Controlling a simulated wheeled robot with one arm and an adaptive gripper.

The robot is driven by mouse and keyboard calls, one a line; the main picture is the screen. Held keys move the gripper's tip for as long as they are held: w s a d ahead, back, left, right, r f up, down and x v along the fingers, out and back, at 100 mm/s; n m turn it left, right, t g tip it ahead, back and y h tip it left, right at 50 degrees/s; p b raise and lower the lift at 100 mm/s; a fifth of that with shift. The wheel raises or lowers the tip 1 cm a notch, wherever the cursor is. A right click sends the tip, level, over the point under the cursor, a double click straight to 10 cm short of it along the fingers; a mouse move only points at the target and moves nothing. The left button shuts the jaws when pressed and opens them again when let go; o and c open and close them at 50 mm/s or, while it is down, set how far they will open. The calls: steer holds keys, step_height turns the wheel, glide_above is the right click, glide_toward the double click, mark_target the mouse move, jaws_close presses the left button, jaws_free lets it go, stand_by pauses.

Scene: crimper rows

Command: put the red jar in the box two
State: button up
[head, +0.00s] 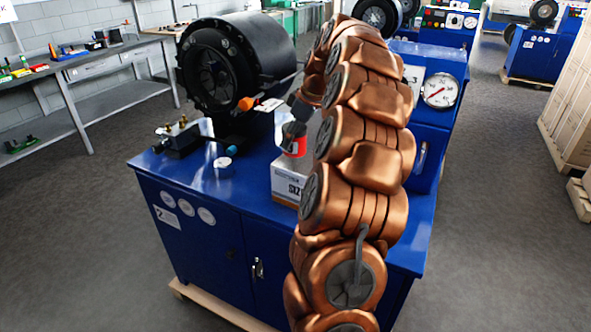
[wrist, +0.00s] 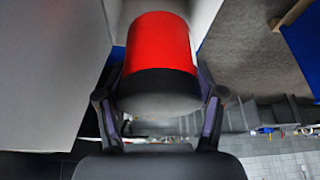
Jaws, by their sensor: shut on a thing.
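The red jar (head: 296,146) is held by my gripper (head: 297,122) just above a pale box (head: 285,188) on the blue cabinet top. The box has dark lettering on its front, only partly readable because my arm covers its right side. In the wrist view the red jar (wrist: 159,45) has a dark band and a grey end toward the palm. The fingers of my gripper (wrist: 159,92) are closed on both sides of it. Pale panels, probably box walls, lie close by at left. I cannot tell whether the jar is inside the opening.
A blue machine cabinet (head: 225,238) bears a "2" label, with a black round crimper head (head: 222,70) at the back. A small blue-and-white roll (head: 223,164) and a valve block (head: 178,139) lie left of the box. A pressure gauge (head: 440,90) stands at right.

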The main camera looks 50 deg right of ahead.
step_height(320, 180, down, 8)
steer(key=shift+f+p, duration=0.1)
steer(key=shift+p, duration=0.9)
steer(key=shift+f+b, duration=0.7)
steer(key=shift+b, duration=0.05)
steer(key=o, duration=1.5)
steer(key=shift+r, duration=0.1)
steer(key=b+v, duration=0.1)
steer(key=v, duration=1.2)
steer(key=shift+w+a+r+b, duration=0.1)
steer(key=shift+a+b, duration=0.05)
steer(key=shift+b, duration=0.25)
